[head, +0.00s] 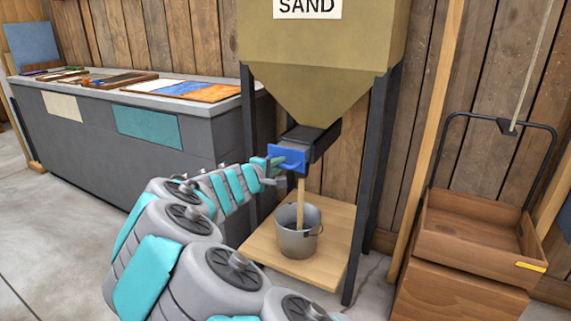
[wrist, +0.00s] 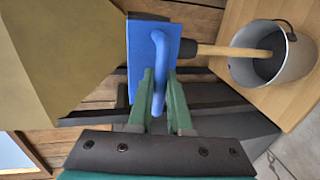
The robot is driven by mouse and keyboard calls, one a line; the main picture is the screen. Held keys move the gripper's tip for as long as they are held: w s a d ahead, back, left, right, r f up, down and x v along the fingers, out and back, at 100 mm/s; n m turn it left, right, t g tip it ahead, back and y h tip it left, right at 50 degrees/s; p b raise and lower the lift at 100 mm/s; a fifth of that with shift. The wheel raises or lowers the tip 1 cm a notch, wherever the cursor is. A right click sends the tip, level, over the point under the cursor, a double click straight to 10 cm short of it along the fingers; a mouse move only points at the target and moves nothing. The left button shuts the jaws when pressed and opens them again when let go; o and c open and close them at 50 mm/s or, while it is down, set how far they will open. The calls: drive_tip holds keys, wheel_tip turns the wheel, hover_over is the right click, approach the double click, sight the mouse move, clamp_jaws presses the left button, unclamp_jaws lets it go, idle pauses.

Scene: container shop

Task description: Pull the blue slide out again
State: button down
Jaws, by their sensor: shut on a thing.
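The blue slide (head: 291,157) sits at the dark outlet under the sand hopper (head: 322,58). In the wrist view its blue plate (wrist: 141,48) faces me, with a curved blue handle. My gripper (wrist: 160,82) is shut on that handle, one green finger on each side. A tan stream of sand (head: 301,192) falls from the outlet into the grey bucket (head: 291,240) below. The stream also shows in the wrist view (wrist: 232,51). The fingers hide part of the handle, and how far the slide is out cannot be told.
The bucket stands on a wooden board (head: 262,248) between the hopper's dark legs (head: 372,170). A grey counter (head: 85,135) with sample panels stands left. A wooden cart (head: 455,270) with a dark handle stands right. Open concrete floor lies at the left front.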

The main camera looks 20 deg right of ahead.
drive_tip(key=shift+s+a+f, duration=0.1)
drive_tip(key=shift+s+a, duration=0.2)
drive_tip(key=c, duration=0.8)
unclamp_jaws()
drive_tip(key=shift+a, duration=0.1)
drive_tip(key=shift+c, duration=0.2)
drive_tip(key=shift+a, duration=0.1)
drive_tip(key=v, duration=0.7)
drive_tip(key=shift+s+a, duration=0.25)
